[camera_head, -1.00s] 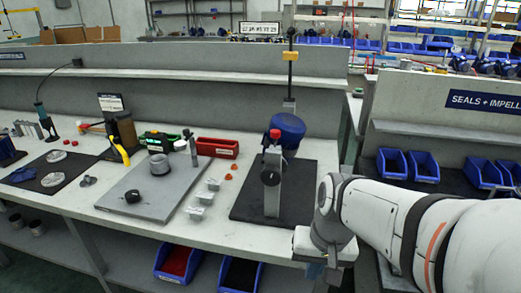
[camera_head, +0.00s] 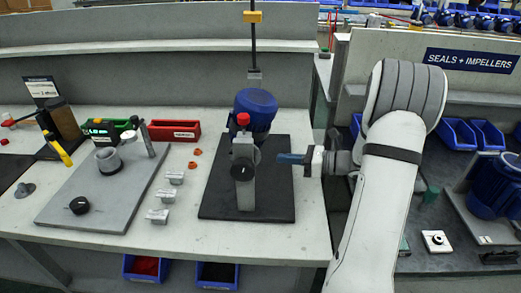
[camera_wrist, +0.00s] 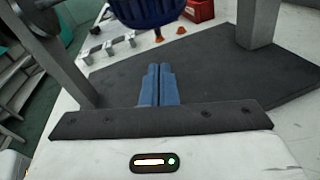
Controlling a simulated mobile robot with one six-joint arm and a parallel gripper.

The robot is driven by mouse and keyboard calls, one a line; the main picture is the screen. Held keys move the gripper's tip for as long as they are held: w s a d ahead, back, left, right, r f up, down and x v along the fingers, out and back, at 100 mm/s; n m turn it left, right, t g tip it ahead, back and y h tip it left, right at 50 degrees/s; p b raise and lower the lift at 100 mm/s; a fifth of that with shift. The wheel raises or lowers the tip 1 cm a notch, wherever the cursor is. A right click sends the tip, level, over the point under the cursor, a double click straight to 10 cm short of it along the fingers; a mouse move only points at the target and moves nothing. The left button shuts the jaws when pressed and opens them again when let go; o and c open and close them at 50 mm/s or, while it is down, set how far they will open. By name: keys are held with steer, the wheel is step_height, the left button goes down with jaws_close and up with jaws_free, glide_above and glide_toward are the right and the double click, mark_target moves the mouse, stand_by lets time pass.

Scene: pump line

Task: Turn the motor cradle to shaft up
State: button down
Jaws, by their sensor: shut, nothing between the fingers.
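The motor cradle stands on a black base plate (camera_head: 215,205). Its grey post (camera_head: 243,180) carries a black knob (camera_head: 246,155) and a red-topped part (camera_head: 243,119). The blue motor (camera_head: 255,108) sits behind the post top, its rounded end upward; I cannot make out its shaft. My gripper (camera_head: 284,158) is right of the post, pointing left, apart from it. In the wrist view, my gripper's blue fingers (camera_wrist: 158,82) are together and empty over the plate (camera_wrist: 210,75). The motor's ribbed blue underside (camera_wrist: 145,12) is ahead, between a left post (camera_wrist: 52,60) and a right post (camera_wrist: 259,25).
A grey plate (camera_head: 110,190) with a ring and black knob lies left. Several small metal blocks (camera_head: 165,194) and orange pieces (camera_head: 193,165) lie between. A red bin (camera_head: 174,130) stands behind. A vertical pole (camera_head: 254,45) rises behind the motor. The bench is clear at front right.

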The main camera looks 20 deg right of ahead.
steer(key=x, duration=1)
steer(key=shift+s, duration=0.1)
steer(key=shift+a+y+b, duration=0.25)
steer(key=shift+y+b, duration=0.05)
